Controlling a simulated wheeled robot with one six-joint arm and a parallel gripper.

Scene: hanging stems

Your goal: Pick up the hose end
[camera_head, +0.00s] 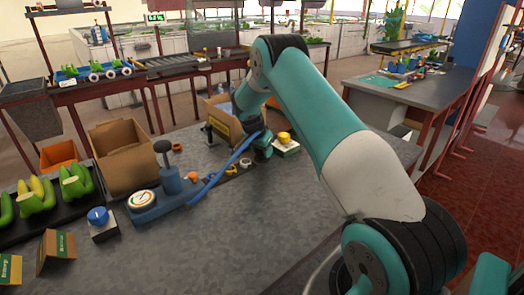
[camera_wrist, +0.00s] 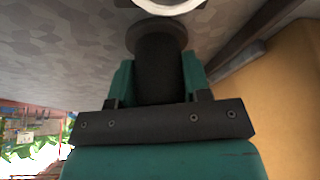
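A blue pump unit (camera_head: 165,196) with a round gauge stands on the grey table. A blue hose (camera_head: 226,164) runs from it up to the right, to where my gripper (camera_head: 262,152) is low over the table. My arm's wrist hides the fingers in the head view. In the wrist view, the green fingers of my gripper (camera_wrist: 158,80) lie close along both sides of a dark cylinder with a wider round rim, which looks like the hose end (camera_wrist: 158,62). No clear gap shows between fingers and cylinder.
An open cardboard box (camera_head: 221,116) stands close behind my wrist; a cardboard surface (camera_wrist: 285,95) fills the wrist view's right. A yellow knob on a white block (camera_head: 285,142) is just right of my wrist. Another box (camera_head: 122,158) stands left. The table's front middle is clear.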

